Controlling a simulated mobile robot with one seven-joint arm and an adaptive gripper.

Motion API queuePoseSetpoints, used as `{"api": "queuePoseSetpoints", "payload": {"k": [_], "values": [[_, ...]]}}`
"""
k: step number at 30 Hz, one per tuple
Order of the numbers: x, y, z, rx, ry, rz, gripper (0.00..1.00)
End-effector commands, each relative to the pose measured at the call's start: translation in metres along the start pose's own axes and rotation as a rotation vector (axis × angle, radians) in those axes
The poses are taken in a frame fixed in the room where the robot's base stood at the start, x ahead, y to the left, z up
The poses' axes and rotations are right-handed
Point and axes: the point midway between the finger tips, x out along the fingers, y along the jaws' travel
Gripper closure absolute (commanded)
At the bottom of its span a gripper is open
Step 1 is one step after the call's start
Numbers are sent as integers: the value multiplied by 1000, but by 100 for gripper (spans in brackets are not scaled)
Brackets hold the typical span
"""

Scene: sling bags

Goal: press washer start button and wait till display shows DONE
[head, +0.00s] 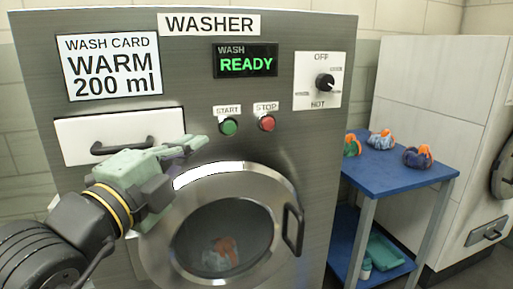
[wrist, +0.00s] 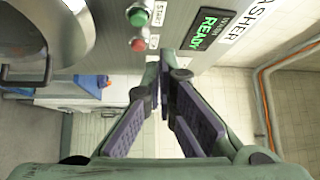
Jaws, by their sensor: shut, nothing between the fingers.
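The washer (head: 90,30) faces me. Its display (head: 245,62) reads "WASH READY" in green; it also shows in the wrist view (wrist: 205,28). The green start button (head: 229,127) sits under its START label, left of the red stop button (head: 267,123). In the wrist view the start button (wrist: 137,17) is near the top edge, with the stop button (wrist: 138,45) below it. My gripper (head: 196,142) is shut and empty. In the head view its tips are left of and slightly below the start button, apart from it in the picture.
The round washer door (head: 180,265) is closed, with an orange and blue item (head: 220,255) behind its glass. A drawer (head: 75,140) with a dark handle is near my wrist. A temperature dial (head: 324,81) is upper right. A blue table (head: 385,178) with colourful bags stands right.

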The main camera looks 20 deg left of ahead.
Motion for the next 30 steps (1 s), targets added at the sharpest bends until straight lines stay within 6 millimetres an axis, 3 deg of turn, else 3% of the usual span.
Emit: {"api": "queuePoseSetpoints", "payload": {"k": [3, 6, 18, 23, 30], "values": [[-2, 20, -6, 59, 31, 88, 100], [-2, 26, -9, 78, 45, 116, 100], [3, 26, -10, 76, 47, 115, 100], [25, 28, -11, 74, 49, 116, 100], [76, 32, -14, 75, 49, 116, 100]]}}
